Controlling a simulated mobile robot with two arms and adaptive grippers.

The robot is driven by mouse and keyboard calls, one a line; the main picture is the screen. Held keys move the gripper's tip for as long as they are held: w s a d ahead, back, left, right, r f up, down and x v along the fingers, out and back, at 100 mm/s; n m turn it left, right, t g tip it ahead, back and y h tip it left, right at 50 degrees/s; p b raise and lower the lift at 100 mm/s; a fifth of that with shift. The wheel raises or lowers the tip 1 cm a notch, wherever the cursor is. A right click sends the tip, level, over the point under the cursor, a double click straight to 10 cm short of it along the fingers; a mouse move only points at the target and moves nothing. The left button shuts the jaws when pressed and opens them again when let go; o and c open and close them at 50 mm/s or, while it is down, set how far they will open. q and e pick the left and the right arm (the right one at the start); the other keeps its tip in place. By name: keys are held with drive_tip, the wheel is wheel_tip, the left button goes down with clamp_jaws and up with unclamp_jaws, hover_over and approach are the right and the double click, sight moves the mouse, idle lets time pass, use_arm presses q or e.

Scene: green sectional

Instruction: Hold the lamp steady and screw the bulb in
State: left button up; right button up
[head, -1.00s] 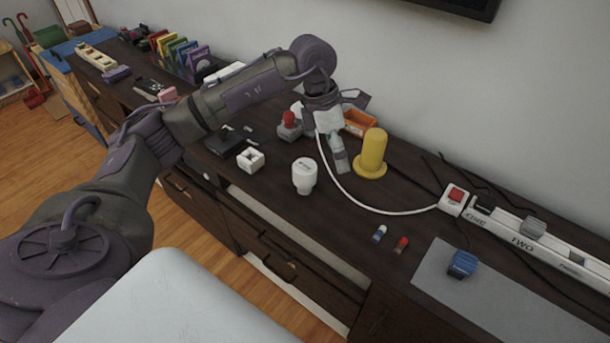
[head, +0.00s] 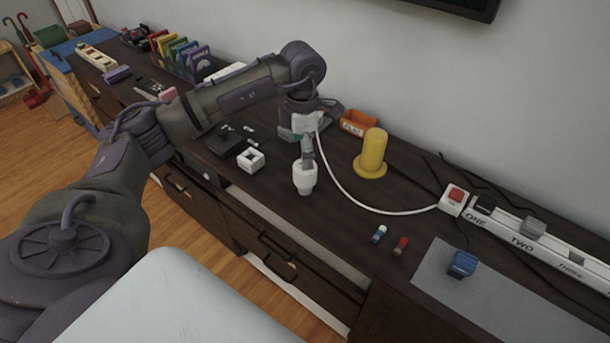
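A white, rounded, bulb-like object (head: 305,181) stands upright on the dark cabinet top, wider above and narrower below. My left gripper (head: 308,158) points down right over its top; the fingers overlap it in the picture. I cannot tell whether they touch it or how far apart they are. A white cord (head: 350,199) runs from behind my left gripper to a small white box with a red switch (head: 454,198). No lamp is clearly visible; what the cord's far end joins is hidden by my gripper. My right gripper is not in view.
A yellow post on a round base (head: 373,156) and an orange bin (head: 358,122) stand to the right. A white hollow block (head: 251,160) is at the left. Two small cylinders (head: 390,242), a grey mat (head: 480,300) and a labelled power strip (head: 525,240) lie further right.

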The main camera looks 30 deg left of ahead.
sight(304, 174)
use_arm(q)
wheel_tip(304, 174, down, 3)
drive_tip(key=shift+r, duration=0.1)
idle(0.3)
drive_tip(key=f, duration=0.3)
drive_tip(key=f+p, duration=0.1)
drive_tip(key=f, duration=0.1)
drive_tip(key=shift+s+d+f, duration=0.1)
drive_tip(key=shift+d+f, duration=0.1)
drive_tip(key=shift+d, duration=0.05)
drive_tip(key=c, duration=1.2)
